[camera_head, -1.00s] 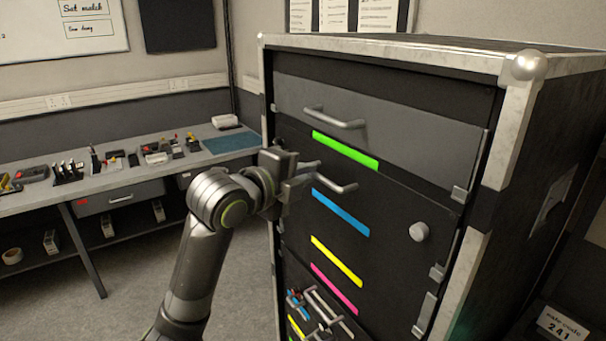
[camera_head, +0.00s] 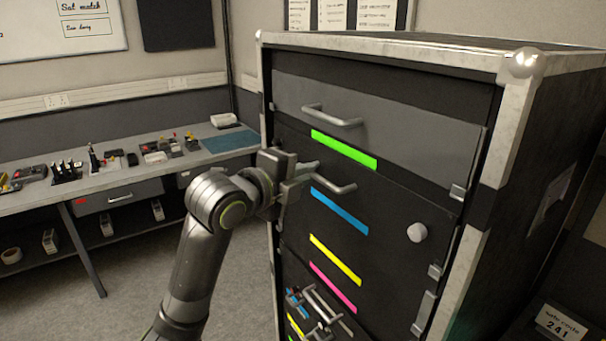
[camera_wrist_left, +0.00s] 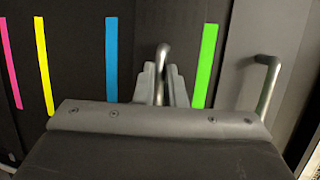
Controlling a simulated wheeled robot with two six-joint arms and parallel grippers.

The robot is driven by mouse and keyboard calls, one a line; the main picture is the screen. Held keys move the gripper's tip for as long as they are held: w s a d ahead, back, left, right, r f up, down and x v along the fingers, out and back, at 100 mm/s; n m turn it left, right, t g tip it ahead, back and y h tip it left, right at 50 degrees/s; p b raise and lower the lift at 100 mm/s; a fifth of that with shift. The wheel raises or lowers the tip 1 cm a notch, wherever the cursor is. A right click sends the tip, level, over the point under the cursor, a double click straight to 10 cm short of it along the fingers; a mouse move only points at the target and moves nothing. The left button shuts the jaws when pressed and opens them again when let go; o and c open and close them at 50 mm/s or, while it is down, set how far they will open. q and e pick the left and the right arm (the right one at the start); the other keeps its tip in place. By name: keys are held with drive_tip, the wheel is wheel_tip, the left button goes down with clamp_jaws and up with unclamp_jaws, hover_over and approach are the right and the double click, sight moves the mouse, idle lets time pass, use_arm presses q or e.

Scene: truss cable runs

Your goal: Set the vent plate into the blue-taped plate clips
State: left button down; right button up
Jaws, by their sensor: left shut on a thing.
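My left gripper (camera_head: 303,178) is shut on the bar handle (camera_head: 343,189) of a black front panel (camera_head: 395,205) on the road case. In the left wrist view the handle (camera_wrist_left: 161,62) passes between the two fingers (camera_wrist_left: 163,87). A blue tape strip (camera_head: 338,211) lies just below the handle, and a green strip (camera_head: 344,150) lies above it. I cannot make out a vent plate or its clips in these views. My right gripper is not in view.
A grey drawer with its own handle (camera_head: 333,116) is above. A round knob (camera_head: 417,233), yellow strip (camera_head: 335,260) and pink strip (camera_head: 332,288) share the black front. A workbench (camera_head: 120,175) with tools stands at left. Open floor lies between bench and case.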

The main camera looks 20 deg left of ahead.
use_arm(q)
drive_tip(key=shift+f+b, duration=0.45)
drive_tip(key=shift+f, duration=0.3)
idle(1.8)
drive_tip(key=c, duration=1.4)
unclamp_jaws()
drive_tip(key=shift+w+d, duration=0.15)
drive_tip(key=shift+f, duration=0.1)
